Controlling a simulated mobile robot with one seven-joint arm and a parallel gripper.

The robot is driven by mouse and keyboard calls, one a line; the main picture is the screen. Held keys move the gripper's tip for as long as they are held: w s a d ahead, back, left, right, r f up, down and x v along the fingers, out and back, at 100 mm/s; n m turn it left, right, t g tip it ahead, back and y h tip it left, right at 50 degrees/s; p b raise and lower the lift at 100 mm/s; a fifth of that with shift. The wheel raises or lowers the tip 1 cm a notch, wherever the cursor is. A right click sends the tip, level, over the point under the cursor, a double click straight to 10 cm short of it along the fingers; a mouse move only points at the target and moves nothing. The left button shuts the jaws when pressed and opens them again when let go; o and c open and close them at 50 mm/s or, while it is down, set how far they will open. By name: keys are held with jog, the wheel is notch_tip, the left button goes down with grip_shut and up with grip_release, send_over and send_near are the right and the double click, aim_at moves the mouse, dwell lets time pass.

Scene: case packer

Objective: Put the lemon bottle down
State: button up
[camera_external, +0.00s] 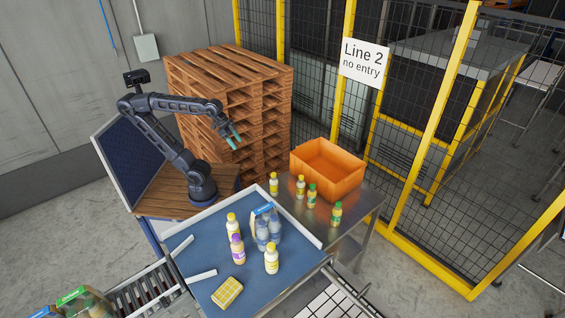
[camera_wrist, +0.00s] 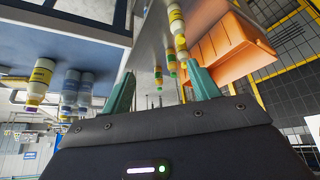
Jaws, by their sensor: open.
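My gripper (camera_external: 235,139) is raised in front of the pallet stack, open, with nothing between its teal fingers. The fingers also show in the wrist view (camera_wrist: 162,82). A yellow-labelled bottle (camera_external: 274,184) stands upright at the left end of the steel table (camera_external: 350,212), apart from the gripper; what looks like the same bottle shows beyond the fingers in the wrist view (camera_wrist: 177,24). Label words are too small to tell which is lemon.
Yellow fencing stands at right.

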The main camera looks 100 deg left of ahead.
jog(key=w+d+r+m+t+h, duration=0.1)
jog(key=w+d+m+t+h, duration=0.25)
jog(key=d, duration=1.35)
jog(key=w+d+m+t+h, duration=0.25)
jog(key=w+d+h, duration=0.25)
jog(key=d, duration=1.2)
jog(key=s+d+f+t, duration=0.1)
jog(key=s+d+t, duration=0.2)
jog(key=s+d, duration=0.35)
send_near(237, 229)
jog(key=w, duration=0.1)
jog(key=shift+w+d+f+n, duration=0.25)
jog(key=shift+d+f+n, duration=0.05)
jog(key=shift+d, duration=0.15)
jog(key=shift+r+x, duration=0.1)
jog(key=shift+x, duration=1.75)
jog(key=shift+r+x, duration=0.15)
jog(key=shift+x, duration=1.65)
jog(key=shift+c, duration=0.4)
